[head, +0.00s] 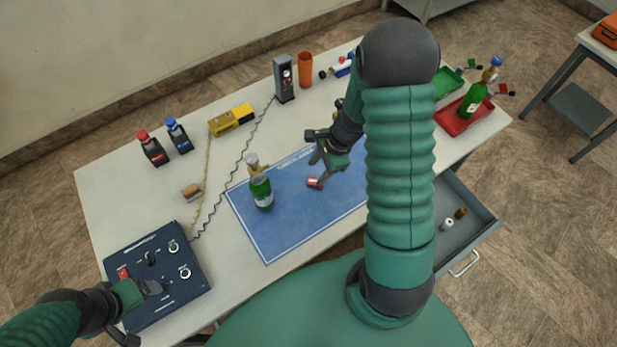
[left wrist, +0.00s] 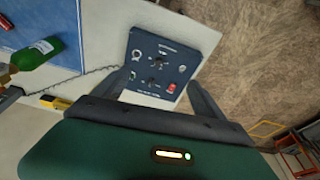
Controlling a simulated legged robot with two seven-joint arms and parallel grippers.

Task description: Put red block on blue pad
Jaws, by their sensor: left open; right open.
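The small red block (head: 314,183) lies on the blue pad (head: 290,225), near the pad's middle. Part of the block also shows at the left edge of the left wrist view (left wrist: 4,73). My right gripper (head: 315,160) is open over the pad, and one fingertip is right by the block. I cannot tell whether they touch. My left gripper (head: 157,288) is open over the dark blue control box (head: 185,251). In the left wrist view its fingers (left wrist: 161,88) straddle the box, with nothing between them.
A green bottle (head: 261,190) stands on the pad, left of the block. Two small bottles (head: 153,149), a yellow device (head: 231,120), a grey device (head: 284,79) and an orange cup (head: 305,70) stand behind. A red tray (head: 455,122) is at right. A drawer (head: 470,240) is open.

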